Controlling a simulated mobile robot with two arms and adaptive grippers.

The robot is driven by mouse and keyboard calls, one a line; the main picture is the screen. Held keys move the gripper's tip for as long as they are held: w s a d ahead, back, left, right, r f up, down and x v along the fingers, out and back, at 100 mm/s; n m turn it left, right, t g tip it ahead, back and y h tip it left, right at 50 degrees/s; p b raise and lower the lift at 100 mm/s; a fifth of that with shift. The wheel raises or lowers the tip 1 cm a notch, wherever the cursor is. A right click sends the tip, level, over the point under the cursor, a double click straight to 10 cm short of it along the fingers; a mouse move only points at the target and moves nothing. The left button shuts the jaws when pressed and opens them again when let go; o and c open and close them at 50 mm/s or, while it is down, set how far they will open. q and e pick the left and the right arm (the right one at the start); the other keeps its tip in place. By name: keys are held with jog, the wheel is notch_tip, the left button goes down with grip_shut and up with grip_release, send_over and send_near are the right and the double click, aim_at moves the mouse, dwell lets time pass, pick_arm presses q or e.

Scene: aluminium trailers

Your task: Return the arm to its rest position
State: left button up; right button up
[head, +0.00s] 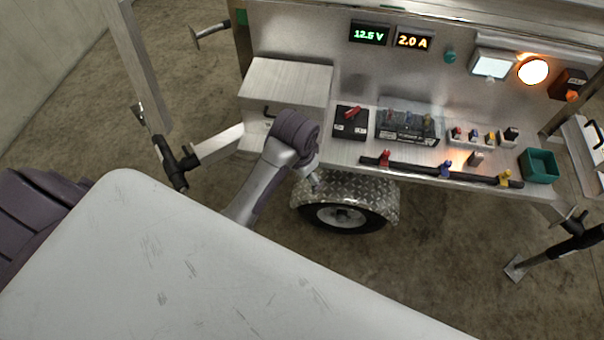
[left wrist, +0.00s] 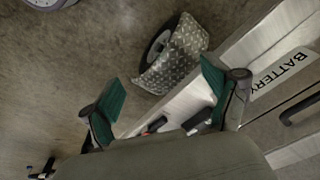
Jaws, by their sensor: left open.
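My left arm (head: 262,185) rises from behind the white surface in the head view, its purple joint in front of the trailer's left metal box. Its gripper fingers cannot be made out there. In the left wrist view my left gripper (left wrist: 160,75) is open, its two green pads wide apart. Nothing is held between them. Beyond the pads are the trailer's edge, a tread-plate fender (left wrist: 178,58) and a metal face with a BATTERY label (left wrist: 284,68). My right gripper is in neither view.
The trailer bench holds a black switch box (head: 350,124), a fuse block (head: 407,127), a dark rail (head: 415,170) with coloured clips and a teal bin (head: 538,166). A lamp (head: 533,71) glows on the back panel.

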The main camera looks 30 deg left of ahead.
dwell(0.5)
pick_arm(q)
jog(key=s+f, duration=0.4)
jog(key=f, duration=0.5)
jog(key=s+a+f+n, duration=0.1)
jog(key=s+f, duration=0.3)
jog(key=f, duration=0.5)
jog(key=s+f, duration=0.5)
jog(key=f, duration=0.4)
jog(key=s+a+f, duration=0.1)
jog(key=s+f, duration=0.5)
jog(key=s, duration=0.5)
jog(key=s+a+f, duration=0.1)
jog(key=s+f, duration=0.4)
jog(key=s, duration=0.7)
jog(key=shift+a+f+g, duration=0.3)
jog(key=shift+f+g, duration=0.05)
jog(key=shift+g, duration=0.05)
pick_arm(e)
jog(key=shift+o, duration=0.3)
